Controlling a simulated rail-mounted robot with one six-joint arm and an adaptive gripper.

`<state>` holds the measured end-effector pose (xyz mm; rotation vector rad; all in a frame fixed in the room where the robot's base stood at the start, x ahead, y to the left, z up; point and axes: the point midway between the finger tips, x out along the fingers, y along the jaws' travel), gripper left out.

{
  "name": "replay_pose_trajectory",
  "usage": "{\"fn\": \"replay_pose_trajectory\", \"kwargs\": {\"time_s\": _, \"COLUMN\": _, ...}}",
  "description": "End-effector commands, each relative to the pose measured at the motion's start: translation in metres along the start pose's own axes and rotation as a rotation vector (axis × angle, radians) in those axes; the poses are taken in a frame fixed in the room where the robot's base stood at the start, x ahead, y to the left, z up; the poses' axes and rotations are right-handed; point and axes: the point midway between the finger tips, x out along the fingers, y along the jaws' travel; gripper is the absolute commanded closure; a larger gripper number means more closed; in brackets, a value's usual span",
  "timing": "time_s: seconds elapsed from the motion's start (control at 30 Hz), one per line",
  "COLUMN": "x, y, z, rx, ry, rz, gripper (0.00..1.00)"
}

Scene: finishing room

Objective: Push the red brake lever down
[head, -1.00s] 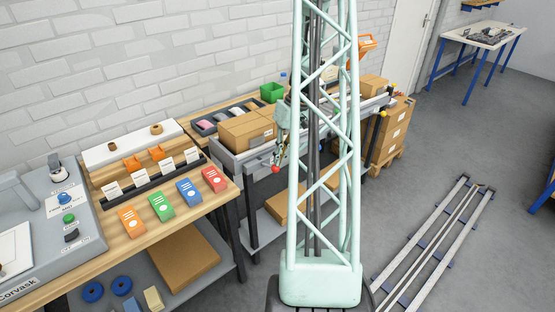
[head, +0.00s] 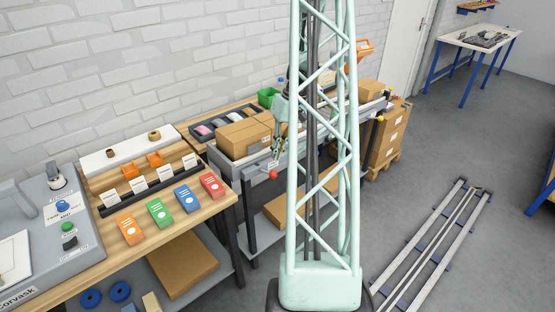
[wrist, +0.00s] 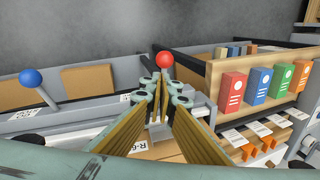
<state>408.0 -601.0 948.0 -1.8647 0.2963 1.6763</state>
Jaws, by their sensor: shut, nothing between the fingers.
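The red brake lever shows in the head view as a red ball knob (head: 272,174) at the front of the grey conveyor bench. In the wrist view the red knob (wrist: 165,60) stands just beyond the fingertips, its rod partly hidden behind them. My gripper (wrist: 160,94) is shut and empty, its two fingers meeting in front of the rod. I cannot tell whether the fingers touch the lever.
A lever with a blue knob (wrist: 31,78) stands left in the wrist view. Cardboard boxes (head: 244,135) lie on the bench. A wooden table with coloured cards (head: 187,198) adjoins it on the left. Open floor (head: 405,165) lies to the right.

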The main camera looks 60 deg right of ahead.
Motion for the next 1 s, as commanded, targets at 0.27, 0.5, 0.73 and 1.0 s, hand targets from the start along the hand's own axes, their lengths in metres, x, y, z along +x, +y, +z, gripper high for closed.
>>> {"fn": "replay_pose_trajectory", "kwargs": {"time_s": 0.27, "x": -0.043, "y": 0.003, "z": 0.009, "rx": 0.000, "ry": 0.003, "rz": 0.002, "gripper": 1.00}}
{"fn": "replay_pose_trajectory", "kwargs": {"time_s": 0.5, "x": -0.073, "y": 0.005, "z": 0.015, "rx": 0.000, "ry": 0.001, "rz": 0.001, "gripper": 1.00}}
{"fn": "replay_pose_trajectory", "kwargs": {"time_s": 0.73, "x": -0.087, "y": 0.005, "z": 0.018, "rx": 0.001, "ry": 0.000, "rz": 0.000, "gripper": 1.00}}
{"fn": "replay_pose_trajectory", "kwargs": {"time_s": 1.0, "x": -0.089, "y": 0.005, "z": 0.019, "rx": 0.001, "ry": 0.000, "rz": 0.000, "gripper": 1.00}}
